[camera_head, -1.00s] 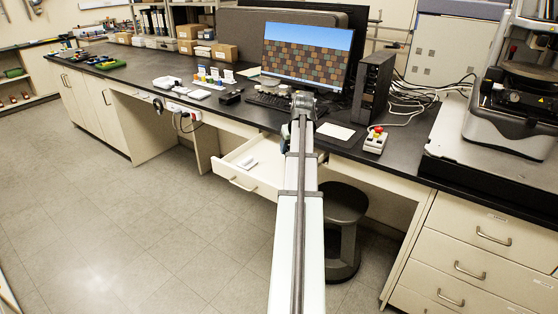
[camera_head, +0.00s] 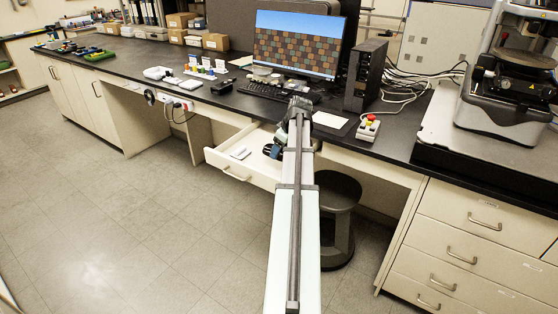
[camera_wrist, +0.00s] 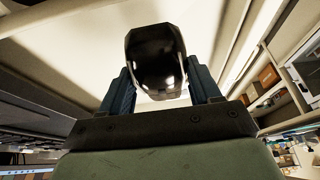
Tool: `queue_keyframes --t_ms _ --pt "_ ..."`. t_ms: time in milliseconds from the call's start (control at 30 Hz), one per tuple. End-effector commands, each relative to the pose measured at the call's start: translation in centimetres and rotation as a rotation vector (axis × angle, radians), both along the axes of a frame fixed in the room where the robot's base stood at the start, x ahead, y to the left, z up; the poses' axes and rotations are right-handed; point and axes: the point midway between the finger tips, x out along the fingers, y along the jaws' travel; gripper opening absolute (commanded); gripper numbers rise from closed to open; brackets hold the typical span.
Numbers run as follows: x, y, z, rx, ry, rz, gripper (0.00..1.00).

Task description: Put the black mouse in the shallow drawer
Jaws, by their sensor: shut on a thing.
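The black mouse (camera_wrist: 157,62) is glossy and sits between the two blue fingers of my gripper (camera_wrist: 157,88) in the wrist view. The gripper is shut on it. In the head view my gripper (camera_head: 273,149) points down at the open shallow drawer (camera_head: 235,172), over its inside near the desk edge. The drawer is cream and pulled out under the black desk. My arm covers its right part. I cannot make out the mouse clearly in the head view, nor tell its height above the drawer floor.
A small pale item (camera_head: 240,153) lies in the drawer's left part. A keyboard (camera_head: 270,92), monitor (camera_head: 295,45) and computer tower (camera_head: 366,77) stand on the desk above. A dark stool (camera_head: 338,195) stands right of my arm. The floor at left is clear.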

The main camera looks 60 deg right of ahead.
Motion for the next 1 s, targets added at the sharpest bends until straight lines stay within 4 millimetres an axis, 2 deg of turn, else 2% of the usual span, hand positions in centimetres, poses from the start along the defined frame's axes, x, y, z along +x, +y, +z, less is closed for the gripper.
queue_keyframes --t_ms 100,267,567,967,1000 --pt "0.0 0.1 -1.6 0.001 0.001 -0.001 0.08" --pt "0.0 0.0 -2.5 -0.001 0.000 -0.001 0.08" --pt "0.0 0.0 -5.6 0.001 0.000 -0.002 0.08" --pt "0.0 0.0 -6.0 0.000 0.000 -0.001 0.08" --pt "0.0 0.0 -6.1 0.000 0.000 -0.001 0.64"
